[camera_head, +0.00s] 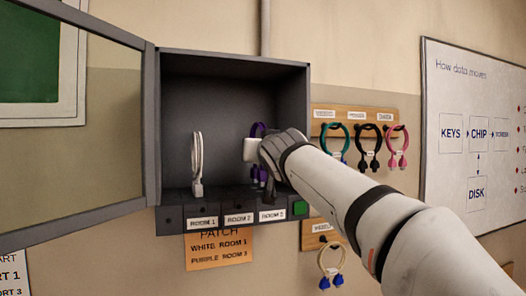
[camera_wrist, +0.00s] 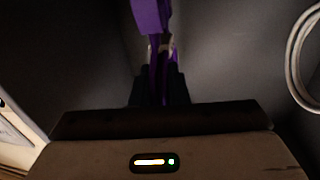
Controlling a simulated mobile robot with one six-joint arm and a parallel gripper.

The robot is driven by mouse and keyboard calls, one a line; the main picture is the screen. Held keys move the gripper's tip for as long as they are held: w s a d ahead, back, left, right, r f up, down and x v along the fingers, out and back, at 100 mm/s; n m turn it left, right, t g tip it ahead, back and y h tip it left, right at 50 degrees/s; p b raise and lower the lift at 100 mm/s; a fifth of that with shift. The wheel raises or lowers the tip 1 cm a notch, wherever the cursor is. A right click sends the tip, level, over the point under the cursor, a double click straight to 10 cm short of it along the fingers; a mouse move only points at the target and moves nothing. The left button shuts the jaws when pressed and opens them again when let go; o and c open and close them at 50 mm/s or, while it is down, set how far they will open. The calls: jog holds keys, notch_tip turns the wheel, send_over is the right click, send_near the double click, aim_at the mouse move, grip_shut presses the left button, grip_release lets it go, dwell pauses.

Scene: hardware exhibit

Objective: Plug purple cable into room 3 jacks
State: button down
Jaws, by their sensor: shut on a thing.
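The purple cable (camera_head: 258,129) is inside the open grey cabinet, at its right side, partly hidden by my gripper. It also shows in the wrist view (camera_wrist: 150,16), running down between the dark fingers. My gripper (camera_wrist: 158,88) is shut on it. In the head view, my gripper (camera_head: 264,160) is inside the cabinet, above the ROOM 3 label (camera_head: 272,214). The room 3 jacks are hidden behind my arm and gripper, so I cannot tell whether the plugs touch them.
A white cable (camera_head: 197,160) stands above the ROOM 1 label (camera_head: 202,222). The cabinet's glass door (camera_head: 75,110) is open to the left. A green button (camera_head: 299,208) is right of ROOM 3. Teal, black and pink cables (camera_head: 397,146) hang on the wall rack at right.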

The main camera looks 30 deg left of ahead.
jog(key=shift+f+b, duration=1.05)
jog(key=shift+b, duration=0.25)
dwell(2.5)
dwell(0.4)
jog(key=c, duration=0.7)
grip_release()
jog(key=shift+s+d+f+b, duration=0.1)
jog(key=shift+s+d+b, duration=0.1)
jog(key=shift+b, duration=0.15)
jog(key=shift+b+v, duration=2.1)
jog(key=shift+v, duration=1.4)
